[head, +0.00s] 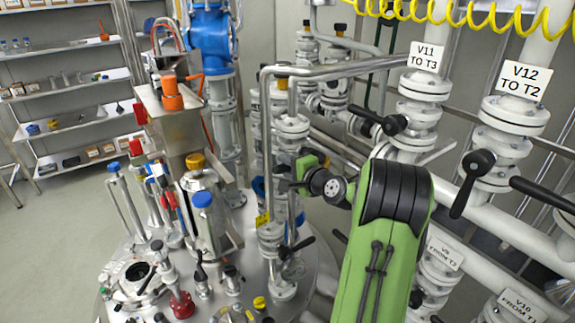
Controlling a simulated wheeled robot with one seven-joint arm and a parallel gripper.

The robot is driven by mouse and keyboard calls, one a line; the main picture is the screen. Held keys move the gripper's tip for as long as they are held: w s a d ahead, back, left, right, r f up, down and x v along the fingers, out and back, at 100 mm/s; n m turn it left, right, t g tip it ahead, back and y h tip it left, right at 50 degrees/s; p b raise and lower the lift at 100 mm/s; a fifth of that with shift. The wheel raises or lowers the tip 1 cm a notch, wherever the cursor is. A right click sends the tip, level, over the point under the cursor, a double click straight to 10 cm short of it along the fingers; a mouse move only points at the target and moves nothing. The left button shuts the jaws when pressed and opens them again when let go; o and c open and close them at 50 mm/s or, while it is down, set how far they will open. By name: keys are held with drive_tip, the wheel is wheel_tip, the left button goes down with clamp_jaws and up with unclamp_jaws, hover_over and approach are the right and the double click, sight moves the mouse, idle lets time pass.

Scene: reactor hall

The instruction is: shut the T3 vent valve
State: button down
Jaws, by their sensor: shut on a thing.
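My gripper (287,186), at the end of my green arm, is at a vertical stack of flanged pipe fittings (291,127) on the vessel lid. It is shut on a valve handle there, which is mostly hidden by the jaws and the wrist. I cannot tell the handle's angle. A small yellow tag (262,220) hangs just below and left of the gripper, its writing too small to read. No label reading T3 vent can be made out.
A black lever (297,247) sticks out below my gripper. Labelled valves V11 (423,58) and V12 (524,80) stand on white pipes at the right with black levers. The steel lid (205,275) is crowded with fittings. Shelves (75,99) stand at the left; floor there is clear.

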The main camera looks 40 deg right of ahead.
drive_tip(key=shift+r, duration=0.25)
drive_tip(key=c, duration=1.1)
unclamp_jaws()
drive_tip(key=shift+o, duration=0.5)
drive_tip(key=shift+f, duration=0.1)
drive_tip(key=b+v, duration=0.1)
drive_tip(key=v, duration=1.4)
drive_tip(key=shift+s, duration=0.3)
